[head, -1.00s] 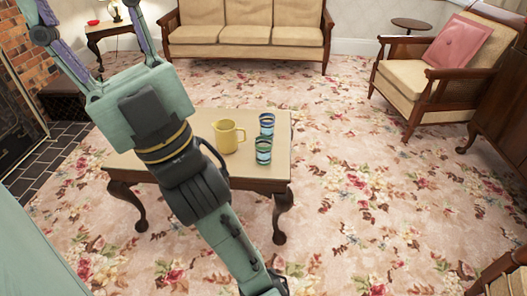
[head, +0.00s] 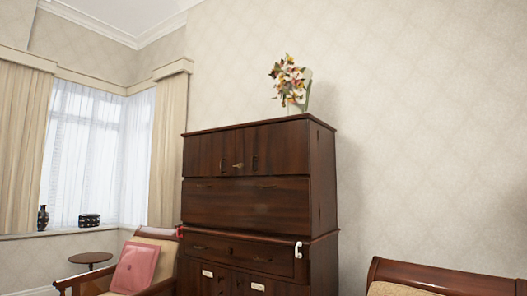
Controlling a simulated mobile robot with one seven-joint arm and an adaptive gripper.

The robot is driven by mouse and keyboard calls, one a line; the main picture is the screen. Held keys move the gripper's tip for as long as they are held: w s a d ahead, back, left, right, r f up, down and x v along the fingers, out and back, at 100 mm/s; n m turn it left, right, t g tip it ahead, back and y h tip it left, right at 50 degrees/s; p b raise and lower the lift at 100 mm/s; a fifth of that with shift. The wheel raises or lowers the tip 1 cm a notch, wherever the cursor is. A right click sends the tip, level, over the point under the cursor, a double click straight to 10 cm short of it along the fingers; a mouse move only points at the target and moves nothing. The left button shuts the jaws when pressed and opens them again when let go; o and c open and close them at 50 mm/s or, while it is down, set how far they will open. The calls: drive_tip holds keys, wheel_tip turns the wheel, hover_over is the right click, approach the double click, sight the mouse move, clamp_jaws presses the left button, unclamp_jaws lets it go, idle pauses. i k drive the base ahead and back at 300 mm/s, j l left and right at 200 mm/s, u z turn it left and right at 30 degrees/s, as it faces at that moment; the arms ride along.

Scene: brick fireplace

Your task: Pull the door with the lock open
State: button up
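A tall dark wooden cabinet (head: 245,203) stands against the wall in the middle of the head view. Its upper part has two shut doors side by side, a left door (head: 203,154) and a right door (head: 282,148). A small brass-coloured lock or key (head: 238,165) shows near the seam between them; I cannot tell for certain which door carries it. A dark handle sits on each side, a left handle (head: 222,165) and a right handle (head: 255,163). My gripper and arm are not in view.
Below are a wide panel, a drawer (head: 240,251) and lower doors with pale handles. A white hook-shaped thing (head: 298,250) is at the drawer's right. A flower vase (head: 294,85) stands on top. An armchair with a pink cushion (head: 135,267) stands left, another wooden-framed seat (head: 440,280) right.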

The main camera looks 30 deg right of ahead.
sight(282, 149)
drive_tip(key=i+j+z, duration=0.1)
drive_tip(key=i+z, duration=0.35)
drive_tip(key=i, duration=1.15)
